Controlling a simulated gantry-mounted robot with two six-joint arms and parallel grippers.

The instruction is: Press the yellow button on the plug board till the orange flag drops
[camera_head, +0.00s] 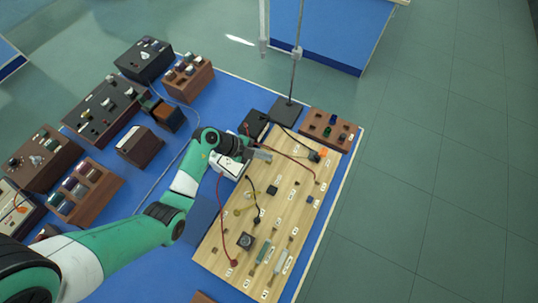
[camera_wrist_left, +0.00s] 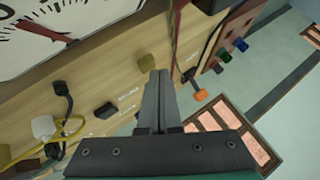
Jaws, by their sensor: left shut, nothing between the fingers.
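The plug board (camera_head: 225,250) is a pale wooden panel with sockets, small parts and leads. My left gripper (camera_head: 268,155) is shut and empty over its far part; the closed fingers (camera_wrist_left: 158,128) also show in the left wrist view. A dull yellow block (camera_wrist_left: 147,62), which looks like the button, shows just beyond the fingertips; I cannot tell whether they touch. In the head view I cannot make it out near the gripper. A small orange piece (camera_wrist_left: 200,95), likely the flag, sticks out by a dark part at the board's edge. It also shows in the head view (camera_head: 324,152). My right gripper is not in view.
A white dial (camera_wrist_left: 45,35) with a dark needle stands close in the wrist view. Red, black and yellow leads cross the board. A stand rod (camera_head: 294,75) rises behind it, beside a brown block (camera_head: 340,141). Several boxes crowd the left; floor lies right.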

